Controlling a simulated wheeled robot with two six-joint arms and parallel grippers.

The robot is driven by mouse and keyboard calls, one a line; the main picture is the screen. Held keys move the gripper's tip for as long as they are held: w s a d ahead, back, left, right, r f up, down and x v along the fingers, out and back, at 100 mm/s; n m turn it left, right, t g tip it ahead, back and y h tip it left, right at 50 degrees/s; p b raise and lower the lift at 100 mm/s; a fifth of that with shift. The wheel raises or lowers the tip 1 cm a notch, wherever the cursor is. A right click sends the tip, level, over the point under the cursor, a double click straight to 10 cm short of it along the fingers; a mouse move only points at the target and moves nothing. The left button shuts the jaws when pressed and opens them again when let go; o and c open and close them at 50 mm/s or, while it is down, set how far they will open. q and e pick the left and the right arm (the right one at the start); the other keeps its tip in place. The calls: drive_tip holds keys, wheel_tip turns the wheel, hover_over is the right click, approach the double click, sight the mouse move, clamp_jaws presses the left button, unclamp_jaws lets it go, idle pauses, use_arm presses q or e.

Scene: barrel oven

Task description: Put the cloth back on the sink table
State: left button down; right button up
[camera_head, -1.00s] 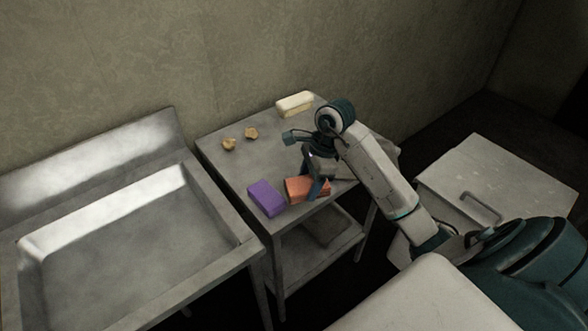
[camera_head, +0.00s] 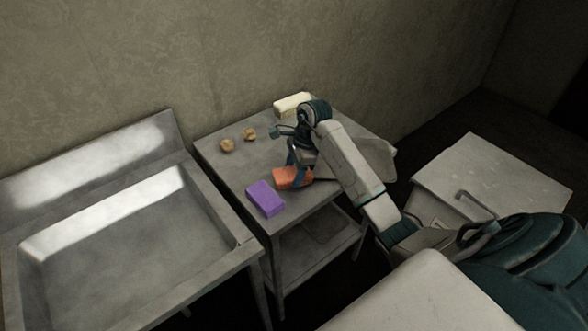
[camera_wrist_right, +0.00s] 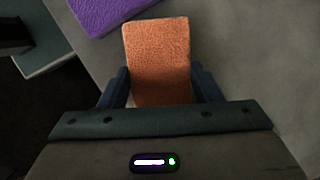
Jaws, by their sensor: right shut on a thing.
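An orange folded cloth or sponge-like block (camera_head: 287,178) is at the front part of the small metal side table (camera_head: 232,172). My right gripper (camera_head: 299,165) is shut on it from above. In the right wrist view the orange block (camera_wrist_right: 158,60) sits between the two dark fingers (camera_wrist_right: 160,88). I cannot tell whether it touches the table top. A purple block (camera_head: 265,198) lies just in front and to the left, on the table's front edge. It also shows in the wrist view (camera_wrist_right: 108,12). My left gripper is not in view.
A metal sink basin (camera_head: 110,240) stands to the left of the table. Two small brown pieces (camera_head: 227,145) and a pale yellow block (camera_head: 292,104) are at the back of the table. A pale cabinet with a handle (camera_head: 490,165) stands at right. The table's left middle is clear.

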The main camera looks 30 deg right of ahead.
drive_tip(key=shift+f+b, duration=0.35)
drive_tip(key=shift+b, duration=0.05)
drive_tip(key=o, duration=0.9)
drive_tip(key=shift+r, duration=0.1)
drive_tip(key=shift+r+p, duration=0.3)
drive_tip(key=shift+p, duration=0.1)
drive_tip(key=shift+d+r, duration=0.15)
drive_tip(key=shift+r, duration=0.1)
drive_tip(key=v, duration=0.6)
drive_tip(key=p+v, duration=0.4)
drive_tip(key=v, duration=0.1)
drive_tip(key=shift+r, duration=0.2)
